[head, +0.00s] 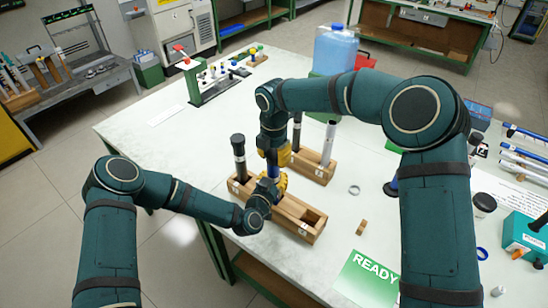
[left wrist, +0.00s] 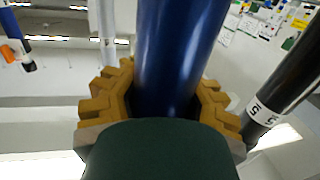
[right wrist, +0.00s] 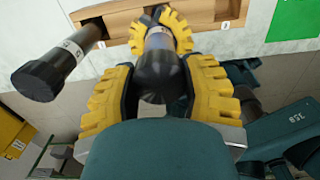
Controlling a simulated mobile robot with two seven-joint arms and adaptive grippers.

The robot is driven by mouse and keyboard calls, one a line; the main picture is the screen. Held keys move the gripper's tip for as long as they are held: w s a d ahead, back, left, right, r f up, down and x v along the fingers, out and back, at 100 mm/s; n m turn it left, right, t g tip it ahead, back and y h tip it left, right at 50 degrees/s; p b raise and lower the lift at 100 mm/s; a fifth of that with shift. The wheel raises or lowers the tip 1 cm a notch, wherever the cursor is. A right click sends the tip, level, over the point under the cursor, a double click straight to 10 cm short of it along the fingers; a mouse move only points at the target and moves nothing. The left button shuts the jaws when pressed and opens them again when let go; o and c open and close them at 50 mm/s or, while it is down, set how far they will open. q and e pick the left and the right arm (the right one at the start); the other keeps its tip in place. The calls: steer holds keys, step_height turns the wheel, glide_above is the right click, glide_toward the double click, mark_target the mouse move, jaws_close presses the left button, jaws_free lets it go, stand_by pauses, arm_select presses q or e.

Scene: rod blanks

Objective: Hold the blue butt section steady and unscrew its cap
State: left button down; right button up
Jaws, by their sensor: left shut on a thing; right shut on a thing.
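The blue butt section (head: 273,172) stands upright at the front wooden rack (head: 296,226), showing only as a short blue piece between my grippers. My left gripper (head: 268,187) is shut around it low down; the left wrist view shows the shiny blue tube (left wrist: 180,50) between its yellow jaws. My right gripper (head: 275,155) is above, shut on the dark cap (right wrist: 160,75) at the section's top. The left gripper's yellow fingers (right wrist: 161,35) show below the cap in the right wrist view. The section's lower end and the cap's joint are hidden.
A black-capped section (head: 238,155) labelled 5 stands close by in the same rack, left of my grippers. A second rack (head: 312,165) behind holds a grey tube (head: 328,143) and a dark one. A ring (head: 354,190) and small wooden block (head: 361,227) lie right.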

mark_target(274, 154)
arm_select(q)
steer(key=shift+f, duration=0.1)
arm_select(e)
steer(key=shift+r, duration=0.4)
steer(key=shift+r, duration=2.05)
arm_select(q)
steer(key=c, duration=0.7)
jaws_free()
steer(key=shift+c, duration=0.2)
arm_select(e)
steer(key=shift+a, duration=0.1)
arm_select(q)
steer(key=v, duration=1.2)
